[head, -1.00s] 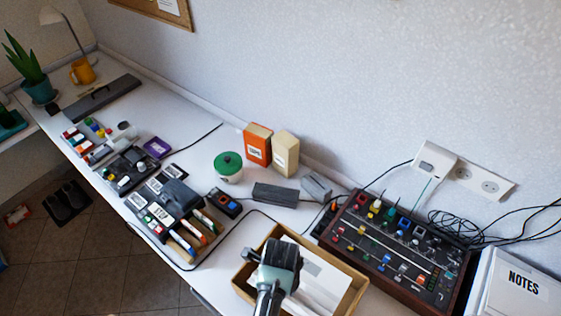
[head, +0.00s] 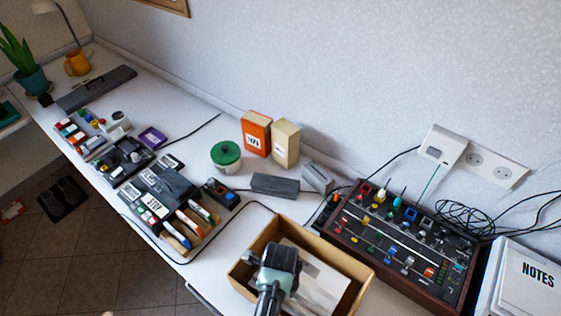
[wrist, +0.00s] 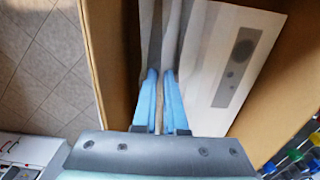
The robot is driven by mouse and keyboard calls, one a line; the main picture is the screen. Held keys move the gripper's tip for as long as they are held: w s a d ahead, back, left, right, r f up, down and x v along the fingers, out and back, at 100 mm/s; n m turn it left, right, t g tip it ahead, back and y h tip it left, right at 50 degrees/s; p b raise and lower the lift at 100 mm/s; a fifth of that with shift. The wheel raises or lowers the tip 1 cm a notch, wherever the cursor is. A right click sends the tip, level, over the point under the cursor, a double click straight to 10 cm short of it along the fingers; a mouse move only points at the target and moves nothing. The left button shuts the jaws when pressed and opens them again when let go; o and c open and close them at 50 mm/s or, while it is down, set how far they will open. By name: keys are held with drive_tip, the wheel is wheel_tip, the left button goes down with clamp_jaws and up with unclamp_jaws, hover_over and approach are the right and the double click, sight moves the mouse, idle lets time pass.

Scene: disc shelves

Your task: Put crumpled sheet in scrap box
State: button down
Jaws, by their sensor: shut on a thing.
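The scrap box is an open tan cardboard box (head: 325,246) at the front of the desk in the head view; its wall (wrist: 107,60) shows in the wrist view. My gripper (wrist: 160,73) has two blue fingers close together, shut on a pale, folded sheet (wrist: 172,25) that I take to be the crumpled sheet. The fingers and sheet are over or within the box opening; the exact height is unclear. My wrist hides the fingers in the head view. A flat white sheet with a grey printed panel (wrist: 238,60) lies in the box, beside the held sheet.
A control panel with coloured knobs (head: 400,245) stands close right of the box. A pen holder (head: 185,228) and a black cable lie to its left. A green-lidded jar (head: 226,156) and two small cartons (head: 257,133) stand behind. The desk's front edge is near.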

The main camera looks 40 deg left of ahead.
drive_tip(key=c, duration=0.9)
unclamp_jaws()
drive_tip(key=shift+r, duration=0.1)
wheel_tip(320, 180, up, 10)
drive_tip(key=p, duration=1)
